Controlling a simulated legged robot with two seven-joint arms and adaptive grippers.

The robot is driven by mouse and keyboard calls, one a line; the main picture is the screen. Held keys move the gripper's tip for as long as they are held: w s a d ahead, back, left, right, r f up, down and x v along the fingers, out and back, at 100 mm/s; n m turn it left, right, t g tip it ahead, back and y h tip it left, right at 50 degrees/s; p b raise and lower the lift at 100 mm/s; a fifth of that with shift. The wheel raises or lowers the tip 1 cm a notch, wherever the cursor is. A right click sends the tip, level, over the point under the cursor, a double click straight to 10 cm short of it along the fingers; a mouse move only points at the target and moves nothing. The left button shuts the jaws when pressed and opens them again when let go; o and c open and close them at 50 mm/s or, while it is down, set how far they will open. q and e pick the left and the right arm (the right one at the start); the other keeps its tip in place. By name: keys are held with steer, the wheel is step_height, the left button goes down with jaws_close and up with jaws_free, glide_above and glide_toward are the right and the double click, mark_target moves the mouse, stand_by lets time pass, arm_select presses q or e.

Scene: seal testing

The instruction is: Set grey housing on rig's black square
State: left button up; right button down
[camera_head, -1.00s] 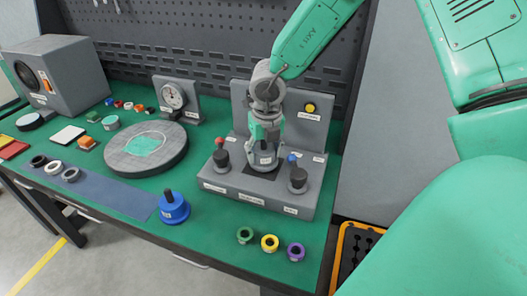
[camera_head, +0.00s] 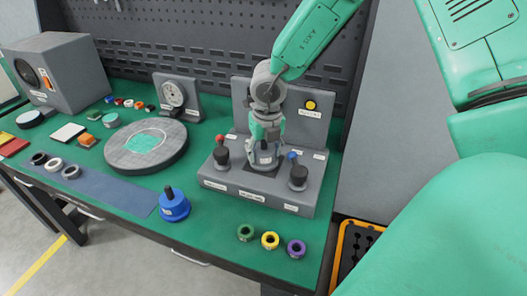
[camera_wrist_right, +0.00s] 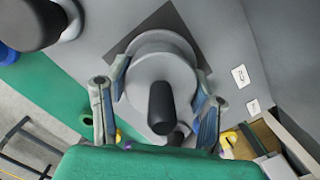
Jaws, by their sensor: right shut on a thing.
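The grey housing (camera_head: 264,160) is a round grey piece with a black knob on top. My right gripper (camera_head: 265,140) holds it upright from above, over the rig (camera_head: 238,196). In the right wrist view, the gripper's two fingers (camera_wrist_right: 160,85) are on opposite sides of the housing (camera_wrist_right: 150,72). The rig's black square (camera_wrist_right: 188,42) shows around and under the housing, which covers much of it. I cannot tell whether the housing touches the square. My left gripper is not in view.
Black clamps (camera_head: 221,156) and (camera_head: 298,176) flank the square closely. The rig's back panel (camera_head: 318,124) stands behind. A blue knobbed piece (camera_head: 174,207), coloured rings (camera_head: 270,240) and a round grey plate (camera_head: 125,157) are on the green table (camera_head: 205,235).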

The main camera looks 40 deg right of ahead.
steer(key=shift+f, duration=0.15)
stand_by(0.7)
steer(key=c, duration=0.6)
jaws_free()
step_height(320, 180, up, 9)
steer(key=p, duration=0.9)
